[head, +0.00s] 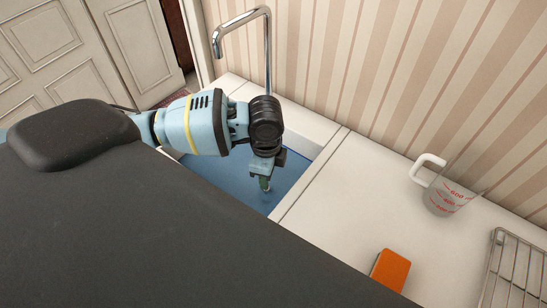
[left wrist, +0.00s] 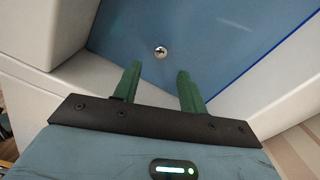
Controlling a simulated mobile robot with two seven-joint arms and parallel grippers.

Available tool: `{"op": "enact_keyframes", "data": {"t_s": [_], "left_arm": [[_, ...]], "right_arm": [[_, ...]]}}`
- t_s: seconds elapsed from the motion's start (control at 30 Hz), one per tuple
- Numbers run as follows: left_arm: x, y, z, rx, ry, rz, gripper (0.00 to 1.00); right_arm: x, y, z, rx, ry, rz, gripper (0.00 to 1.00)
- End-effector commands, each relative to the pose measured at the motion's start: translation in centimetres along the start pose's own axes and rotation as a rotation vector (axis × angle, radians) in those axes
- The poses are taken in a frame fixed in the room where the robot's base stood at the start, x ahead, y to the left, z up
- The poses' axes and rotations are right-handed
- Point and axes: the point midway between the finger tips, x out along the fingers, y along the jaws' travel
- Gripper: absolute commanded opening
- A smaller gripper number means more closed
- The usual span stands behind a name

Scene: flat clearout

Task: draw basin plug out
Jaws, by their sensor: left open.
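The basin (head: 292,170) is a sink set in the white counter, its inside blue; I cannot tell whether the blue is water. The basin plug (left wrist: 160,52) shows in the left wrist view as a small shiny round knob on the blue. In the head view it is hidden. My left gripper (head: 265,184) points down over the basin. In the left wrist view its green fingers (left wrist: 160,68) are apart with nothing between them, and the plug appears just beyond the tips, roughly in line with the gap. My right gripper is in neither view.
A chrome tap (head: 267,50) rises behind the basin, close to my left arm. On the counter to the right are a measuring jug (head: 445,198), an orange block (head: 390,270) and a wire rack (head: 515,270). Counter between basin and jug is clear.

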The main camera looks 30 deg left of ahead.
Motion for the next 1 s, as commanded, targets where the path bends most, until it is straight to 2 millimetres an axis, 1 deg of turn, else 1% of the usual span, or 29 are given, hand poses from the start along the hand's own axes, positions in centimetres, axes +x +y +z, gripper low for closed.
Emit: {"op": "enact_keyframes", "data": {"t_s": [0.13, 0.23, 0.33, 0.47, 0.7, 0.8, 1.0], "left_arm": [[0.2, 0.1, 0.3, -0.013, 0.004, 0.019, 0.42], [0.3, 0.1, 0.3, -0.012, 0.004, 0.018, 0.42], [0.8, 0.1, 0.3, -0.012, 0.002, 0.020, 0.42], [2.3, 0.2, 0.3, -0.011, 0.002, 0.020, 0.42], [5.8, 0.2, 0.3, -0.009, 0.001, 0.019, 0.42], [6.9, 0.3, 0.2, -0.009, 0.002, 0.019, 0.42], [7.9, 0.2, 0.2, -0.009, 0.003, 0.015, 0.42]], "right_arm": [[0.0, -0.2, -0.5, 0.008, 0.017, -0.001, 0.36], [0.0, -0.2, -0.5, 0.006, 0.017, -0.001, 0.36], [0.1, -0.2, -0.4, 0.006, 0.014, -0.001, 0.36], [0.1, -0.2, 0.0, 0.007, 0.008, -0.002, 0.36], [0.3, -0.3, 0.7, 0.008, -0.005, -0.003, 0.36], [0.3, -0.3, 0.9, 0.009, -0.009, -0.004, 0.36], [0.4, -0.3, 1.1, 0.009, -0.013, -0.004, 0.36]]}}
